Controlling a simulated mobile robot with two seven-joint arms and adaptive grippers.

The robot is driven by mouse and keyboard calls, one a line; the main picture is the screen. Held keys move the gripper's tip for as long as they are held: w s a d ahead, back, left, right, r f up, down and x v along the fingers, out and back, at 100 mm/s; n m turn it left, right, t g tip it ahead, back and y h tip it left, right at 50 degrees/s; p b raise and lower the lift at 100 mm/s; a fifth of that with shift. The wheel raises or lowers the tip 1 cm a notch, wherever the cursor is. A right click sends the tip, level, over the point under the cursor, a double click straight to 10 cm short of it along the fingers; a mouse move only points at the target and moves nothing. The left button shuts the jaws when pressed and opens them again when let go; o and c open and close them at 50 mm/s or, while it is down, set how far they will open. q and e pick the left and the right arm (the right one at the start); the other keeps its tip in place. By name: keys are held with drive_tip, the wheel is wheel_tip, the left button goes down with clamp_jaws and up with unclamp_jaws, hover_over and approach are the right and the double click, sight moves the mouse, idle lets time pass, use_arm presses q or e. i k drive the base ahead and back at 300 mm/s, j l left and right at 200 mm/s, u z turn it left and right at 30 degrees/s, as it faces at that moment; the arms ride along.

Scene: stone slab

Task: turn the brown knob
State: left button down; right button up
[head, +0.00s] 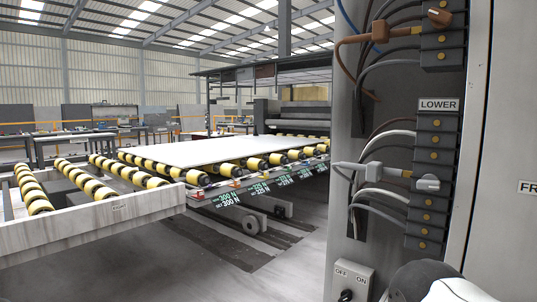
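A brown knob (439,15) sits at the top of the upper dark terminal strip (441,52) on the grey panel at the right. A brown lever-shaped fitting (380,33) with a copper-coloured end reaches left from the same strip, just below and left of the knob. A similar pale grey fitting (372,170) and a pale grey knob (428,184) are on the lower strip. Neither of my grippers shows; a rounded white and dark part at the bottom right edge appears to be part of my arm. Nothing visible touches the brown knob.
Cables loop left of both strips. A LOWER label (438,105) separates them. A switch box (350,283) marked OFF and ON is at the panel's bottom. A roller conveyor (100,215) carries a white slab (200,152) at left. Open floor lies between conveyor and panel.

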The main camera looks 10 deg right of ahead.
sight(441, 19)
drive_tip(key=z, duration=1.3)
